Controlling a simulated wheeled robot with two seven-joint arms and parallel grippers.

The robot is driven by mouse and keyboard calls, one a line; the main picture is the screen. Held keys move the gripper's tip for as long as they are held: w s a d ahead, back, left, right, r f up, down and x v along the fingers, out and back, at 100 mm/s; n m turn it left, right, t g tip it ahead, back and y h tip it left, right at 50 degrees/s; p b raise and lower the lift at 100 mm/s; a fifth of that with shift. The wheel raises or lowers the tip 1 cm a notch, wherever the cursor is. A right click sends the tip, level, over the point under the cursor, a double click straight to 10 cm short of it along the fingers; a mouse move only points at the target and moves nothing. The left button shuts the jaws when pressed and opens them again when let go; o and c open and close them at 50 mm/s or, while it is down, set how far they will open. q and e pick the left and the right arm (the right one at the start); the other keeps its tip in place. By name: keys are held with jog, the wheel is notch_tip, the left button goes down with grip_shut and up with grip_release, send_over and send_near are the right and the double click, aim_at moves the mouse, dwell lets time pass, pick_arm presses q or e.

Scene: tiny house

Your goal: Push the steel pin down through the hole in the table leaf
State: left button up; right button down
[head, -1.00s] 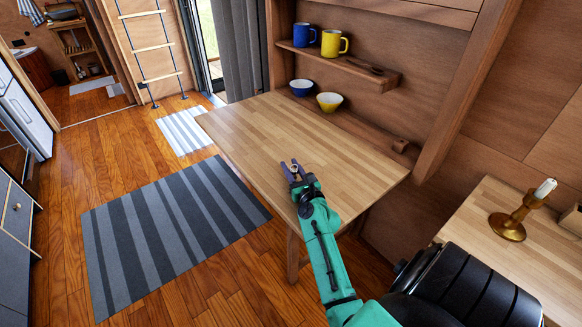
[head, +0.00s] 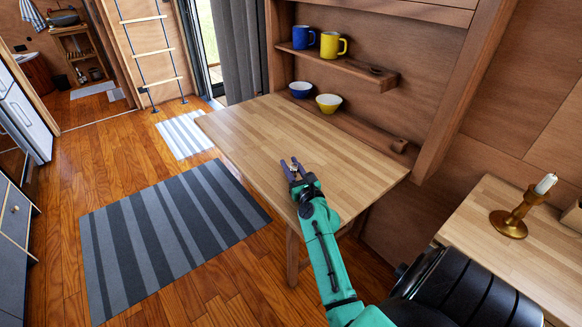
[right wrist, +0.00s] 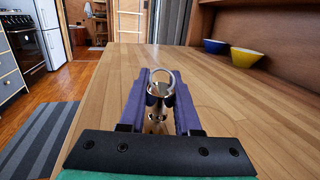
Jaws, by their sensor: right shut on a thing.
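The wooden table leaf (head: 275,130) is folded out level from the wall unit. My right gripper (head: 293,168) is over the leaf's near left part, close to its edge. In the right wrist view its two purple fingers (right wrist: 161,105) are shut on the steel pin (right wrist: 158,92), a shiny upright pin with a ring at its top. The pin's lower end and the hole are hidden by the gripper, so I cannot tell how deep the pin sits. My left gripper is not in view.
A blue bowl (head: 300,88) and a yellow bowl (head: 329,102) stand at the leaf's back, below a shelf with a blue mug (head: 304,37) and a yellow mug (head: 333,44). A brass candle holder (head: 510,222) stands on the right counter. Most of the leaf is clear.

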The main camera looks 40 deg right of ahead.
jog(key=f, duration=0.3)
jog(key=shift+s+a+f+g, duration=0.1)
jog(key=shift+s+a+g, duration=0.15)
jog(key=shift+a+g, duration=0.1)
jog(key=c, duration=0.5)
grip_release()
jog(key=shift+c, duration=0.2)
jog(key=shift+s+a+f, duration=0.15)
jog(key=shift+s+f, duration=0.2)
jog(key=shift+s, duration=0.05)
jog(key=b+v, duration=0.1)
jog(key=v, duration=0.3)
jog(key=r+b+v, duration=0.1)
jog(key=v, duration=0.3)
jog(key=r+v, duration=0.1)
jog(key=v, duration=0.3)
jog(key=shift+s+b, duration=0.4)
jog(key=shift+s+r, duration=0.15)
jog(key=shift+s, duration=0.1)
jog(key=shift+r, duration=0.1)
jog(key=shift+r, duration=0.1)
